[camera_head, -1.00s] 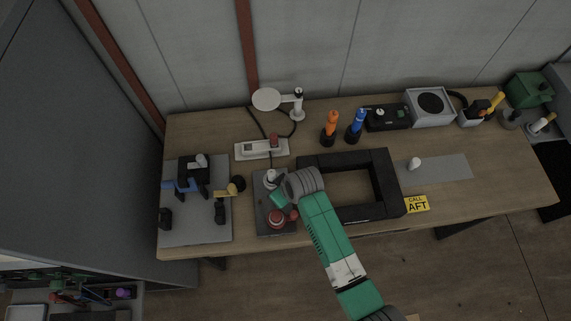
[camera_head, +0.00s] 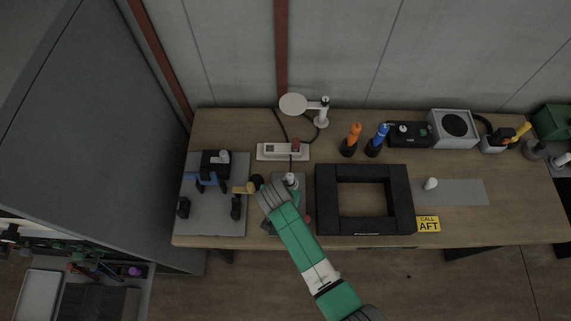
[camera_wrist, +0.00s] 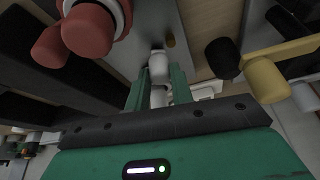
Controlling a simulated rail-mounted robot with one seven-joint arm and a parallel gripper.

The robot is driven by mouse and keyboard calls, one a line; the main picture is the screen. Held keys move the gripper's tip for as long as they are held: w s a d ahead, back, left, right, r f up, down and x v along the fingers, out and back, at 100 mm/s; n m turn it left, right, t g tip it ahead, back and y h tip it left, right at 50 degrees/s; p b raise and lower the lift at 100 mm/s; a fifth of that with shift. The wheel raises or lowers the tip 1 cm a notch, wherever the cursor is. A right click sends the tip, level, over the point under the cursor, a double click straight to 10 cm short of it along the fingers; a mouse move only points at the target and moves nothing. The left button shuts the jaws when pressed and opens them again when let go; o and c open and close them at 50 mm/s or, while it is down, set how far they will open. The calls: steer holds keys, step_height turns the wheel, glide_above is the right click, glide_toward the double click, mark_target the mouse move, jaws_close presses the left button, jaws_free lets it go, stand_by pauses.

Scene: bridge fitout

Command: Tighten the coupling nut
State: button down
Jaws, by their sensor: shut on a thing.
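A white cylindrical fitting (camera_head: 291,179) stands on a grey panel (camera_head: 289,233) near the front of the bench; I take it to be the coupling nut. In the wrist view the white fitting (camera_wrist: 158,66) shows between and just beyond the green fingers of my gripper (camera_wrist: 159,88), which is shut on it. Its thread and lower end cannot be made out.
A red button (camera_wrist: 88,30) is close beside the gripper. On the other side are a black knob (camera_wrist: 222,57) and a yellow part (camera_wrist: 265,80). A black frame (camera_head: 402,200) lies to the right, and a white power strip (camera_head: 283,152) lies behind.

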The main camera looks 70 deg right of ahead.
steer(key=shift+w+m, duration=0.2)
steer(key=shift+m, duration=0.2)
stand_by(0.3)
steer(key=c, duration=1.2)
jaws_free()
steer(key=v, duration=0.7)
steer(key=shift+r+p, duration=0.35)
steer(key=shift+p, duration=0.1)
steer(key=shift+w+a, duration=0.15)
